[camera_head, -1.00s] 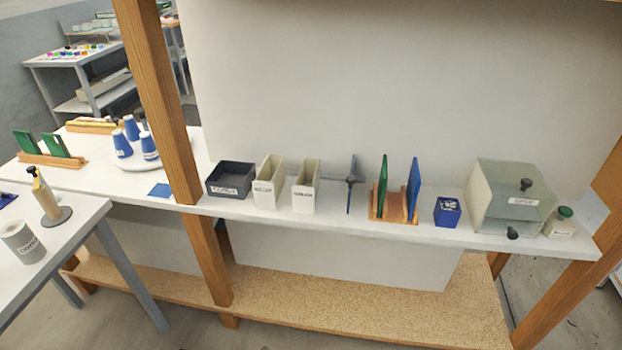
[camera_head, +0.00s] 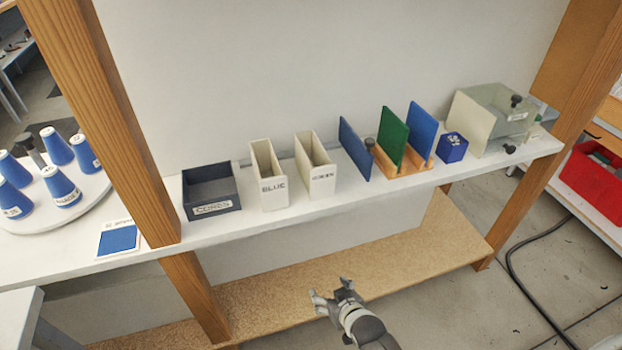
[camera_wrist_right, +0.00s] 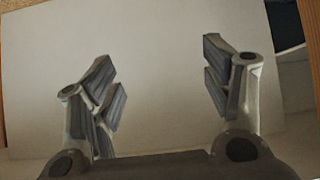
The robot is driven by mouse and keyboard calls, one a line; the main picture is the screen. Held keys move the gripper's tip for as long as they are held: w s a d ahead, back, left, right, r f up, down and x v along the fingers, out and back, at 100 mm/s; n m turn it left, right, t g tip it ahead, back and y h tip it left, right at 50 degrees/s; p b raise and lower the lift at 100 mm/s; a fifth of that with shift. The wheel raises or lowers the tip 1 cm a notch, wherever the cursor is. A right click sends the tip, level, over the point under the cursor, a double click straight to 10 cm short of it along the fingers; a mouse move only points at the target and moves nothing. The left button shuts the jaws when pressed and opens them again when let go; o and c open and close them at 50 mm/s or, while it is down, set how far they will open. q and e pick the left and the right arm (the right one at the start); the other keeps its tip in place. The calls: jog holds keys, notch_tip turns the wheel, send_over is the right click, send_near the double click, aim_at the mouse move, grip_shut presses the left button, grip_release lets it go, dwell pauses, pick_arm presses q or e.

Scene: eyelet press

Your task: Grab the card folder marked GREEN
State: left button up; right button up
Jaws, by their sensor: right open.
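A cream, open-topped card folder (camera_head: 316,168) stands upright on the white shelf; its small front label is hard to read but looks like GREEN. A matching cream folder (camera_head: 268,176) marked BLUE stands just left of it, with a gap between them. My right gripper (camera_head: 333,295) is open and empty, in front of and below the shelf edge, apart from both folders. In the right wrist view its fingers (camera_wrist_right: 160,80) are spread, with only a plain pale surface behind them. My left gripper is not in view.
A dark tray (camera_head: 210,190) is left of the folders. Right of them stand a blue panel (camera_head: 354,150), green and blue panels in a wooden rack (camera_head: 418,167), and a small blue box (camera_head: 453,147). A wooden post (camera_head: 110,120) rises at left. A lower shelf (camera_head: 330,262) runs beneath.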

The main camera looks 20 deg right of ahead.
jog(key=w+d+r+t+b, duration=0.15)
jog(key=w+r, duration=0.25)
jog(key=r, duration=0.4)
jog(key=w+a+r+t+b, duration=0.1)
jog(key=w+r+t+b, duration=0.15)
jog(key=r, duration=0.65)
jog(key=m+t, duration=0.1)
jog(key=t, duration=0.3)
send_near(323, 177)
jog(key=w, duration=0.4)
jog(key=shift+w+a+f, duration=0.15)
jog(key=shift+w+f, duration=0.1)
jog(key=w, duration=0.4)
jog(key=shift+w+r, duration=0.25)
jog(key=shift+r, duration=0.05)
jog(key=shift+w+a+f, duration=0.1)
jog(key=shift+w+f, duration=0.05)
jog(key=shift+w, duration=1.4)
jog(key=shift+w+a+f, duration=0.1)
jog(key=shift+w, duration=1.45)
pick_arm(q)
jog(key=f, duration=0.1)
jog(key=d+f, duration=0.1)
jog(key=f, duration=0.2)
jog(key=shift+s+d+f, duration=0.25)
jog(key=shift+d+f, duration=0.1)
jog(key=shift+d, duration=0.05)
pick_arm(e)
jog(key=c, duration=0.8)
